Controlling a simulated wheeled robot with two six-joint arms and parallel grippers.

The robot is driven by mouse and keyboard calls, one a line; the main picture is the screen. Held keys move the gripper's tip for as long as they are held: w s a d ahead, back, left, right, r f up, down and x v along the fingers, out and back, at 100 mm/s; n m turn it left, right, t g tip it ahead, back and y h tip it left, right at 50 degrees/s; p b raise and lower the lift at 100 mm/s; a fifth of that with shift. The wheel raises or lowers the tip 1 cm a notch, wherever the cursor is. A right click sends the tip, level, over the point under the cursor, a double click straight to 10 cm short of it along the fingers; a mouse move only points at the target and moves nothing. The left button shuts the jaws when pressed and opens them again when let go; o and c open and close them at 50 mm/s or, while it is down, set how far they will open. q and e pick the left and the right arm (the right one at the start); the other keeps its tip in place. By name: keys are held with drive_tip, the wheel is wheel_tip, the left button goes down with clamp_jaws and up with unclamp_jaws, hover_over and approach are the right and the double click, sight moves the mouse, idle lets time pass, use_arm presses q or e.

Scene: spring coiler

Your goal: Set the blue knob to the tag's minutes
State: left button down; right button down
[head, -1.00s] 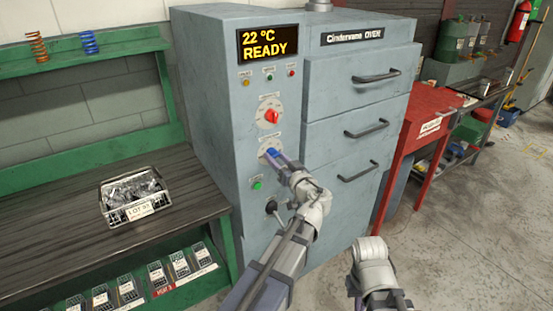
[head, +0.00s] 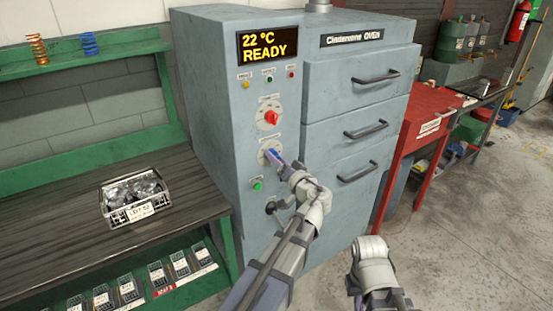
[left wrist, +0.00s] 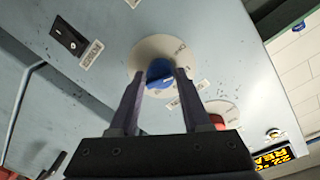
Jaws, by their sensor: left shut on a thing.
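The blue knob (left wrist: 160,74) sits on a pale round dial plate (left wrist: 142,58) on the oven's front panel. My left gripper (head: 274,154) reaches it from the lower right, and in the left wrist view its two fingers (left wrist: 157,88) are shut on the knob, one on each side. The dial's marks are too small to read. A white tag (head: 140,211) is on the front of a wire basket of grey parts (head: 135,190) on the bench; its lettering is too small to read surely. My right arm shows at the bottom, but its fingertips are out of view.
The oven (head: 345,95) has a display (head: 267,46) reading 22 °C READY. A red knob (head: 271,117) is just above the blue one, and a green button (head: 257,185) is below it. A red table (head: 425,115) stands to the right.

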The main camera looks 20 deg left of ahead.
use_arm(q)
drive_tip(key=m, duration=1.1)
drive_tip(key=m+g+y, duration=0.1)
drive_tip(key=m, duration=1)
drive_tip(key=shift+w+d+r+m+g, duration=0.1)
drive_tip(key=shift+w+m+g, duration=0.05)
drive_tip(key=shift+m+g, duration=0.15)
drive_tip(key=shift+m, duration=0.3)
drive_tip(key=shift+c, duration=2)
unclamp_jaws()
